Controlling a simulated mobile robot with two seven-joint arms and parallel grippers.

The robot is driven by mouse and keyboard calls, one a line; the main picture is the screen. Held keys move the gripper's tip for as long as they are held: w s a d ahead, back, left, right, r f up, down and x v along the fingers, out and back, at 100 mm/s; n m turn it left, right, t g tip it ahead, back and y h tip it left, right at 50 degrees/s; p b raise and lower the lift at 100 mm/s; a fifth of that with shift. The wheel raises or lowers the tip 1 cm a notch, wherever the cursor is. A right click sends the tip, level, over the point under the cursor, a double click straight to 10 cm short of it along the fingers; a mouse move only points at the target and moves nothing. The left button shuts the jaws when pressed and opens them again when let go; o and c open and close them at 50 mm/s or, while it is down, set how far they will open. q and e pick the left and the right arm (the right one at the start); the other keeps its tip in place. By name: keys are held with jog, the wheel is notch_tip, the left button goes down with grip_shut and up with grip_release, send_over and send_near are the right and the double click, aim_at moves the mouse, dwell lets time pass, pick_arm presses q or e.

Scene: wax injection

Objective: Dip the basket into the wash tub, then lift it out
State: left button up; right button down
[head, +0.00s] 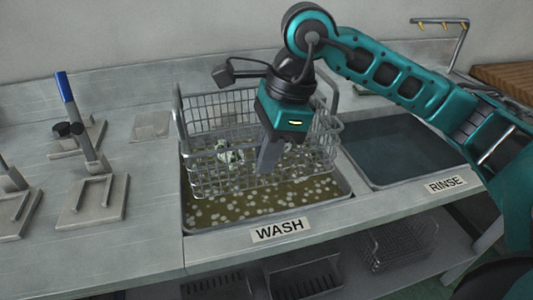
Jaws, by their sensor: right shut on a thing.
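The wire basket (213,181) is over the wash tub (190,222), upright, its lower part at or near the murky brown, pale-flecked liquid. I cannot tell how deep its bottom sits. White and dark pieces (228,153) show inside the basket. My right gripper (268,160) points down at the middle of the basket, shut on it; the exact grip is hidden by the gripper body. My left gripper is not in view.
A rinse tub (405,150) with dark liquid is to the right, under a pipe with nozzles (440,20). Clamp stands (95,200) stand on the counter at left. "WASH" (280,230) and "RINSE" (446,184) labels mark the front edge. Baskets (398,246) sit on a shelf below.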

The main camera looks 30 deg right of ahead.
jog(key=shift+r+p, duration=0.85)
jog(key=shift+r, duration=0.6)
dwell(0.8)
